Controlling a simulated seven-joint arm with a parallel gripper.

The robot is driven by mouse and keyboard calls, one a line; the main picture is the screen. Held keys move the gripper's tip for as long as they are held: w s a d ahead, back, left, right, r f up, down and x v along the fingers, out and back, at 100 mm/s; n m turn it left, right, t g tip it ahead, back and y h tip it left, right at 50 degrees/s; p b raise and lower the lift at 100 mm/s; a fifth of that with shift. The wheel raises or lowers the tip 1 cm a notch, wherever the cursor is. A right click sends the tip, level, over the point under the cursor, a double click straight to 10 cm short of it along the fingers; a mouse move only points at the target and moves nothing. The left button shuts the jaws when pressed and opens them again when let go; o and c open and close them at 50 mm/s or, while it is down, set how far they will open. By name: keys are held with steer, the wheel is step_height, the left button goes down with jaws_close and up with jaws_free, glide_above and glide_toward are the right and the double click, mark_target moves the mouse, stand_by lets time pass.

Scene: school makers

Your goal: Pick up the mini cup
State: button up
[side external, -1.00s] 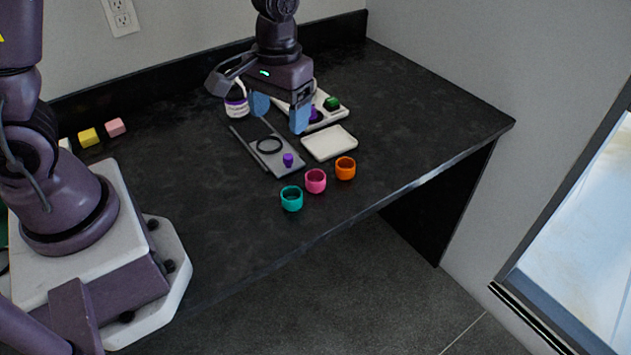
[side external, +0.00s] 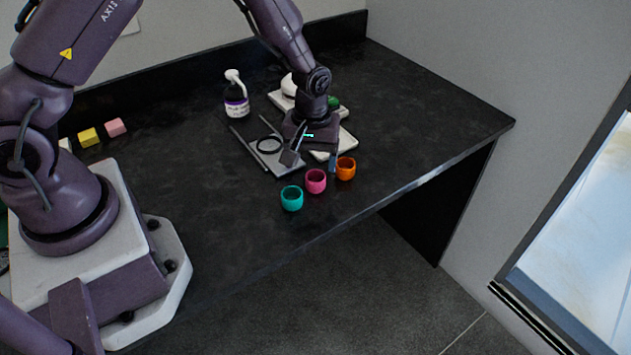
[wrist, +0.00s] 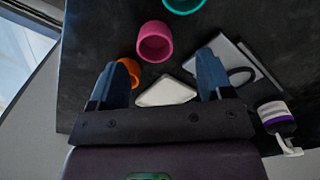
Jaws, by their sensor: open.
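Three small cups stand in a row near the table's front edge: a teal cup (side external: 291,198), a pink cup (side external: 315,181) and an orange cup (side external: 345,168). In the wrist view the pink cup (wrist: 155,42) lies ahead of the jaws, the teal cup (wrist: 183,5) is cut by the top edge, and the orange cup (wrist: 131,68) is partly hidden behind the left finger. My gripper (wrist: 163,72) is open and empty, its two blue fingers apart. In the side view it hangs just behind the pink and orange cups, above the table.
A grey board (side external: 256,152) with a black ring (side external: 268,144) lies left of my gripper. A white tray (wrist: 166,92) lies below it. A pump bottle (side external: 236,106) stands behind. A yellow block (side external: 88,137) and a pink block (side external: 116,127) sit far left. The table's right part is clear.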

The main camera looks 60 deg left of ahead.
mark_target(315, 177)
steer(key=f, duration=0.5)
steer(key=shift+w+d+f, duration=0.1)
steer(key=shift+w+d, duration=0.1)
steer(key=shift+w, duration=0.05)
steer(key=c, duration=1)
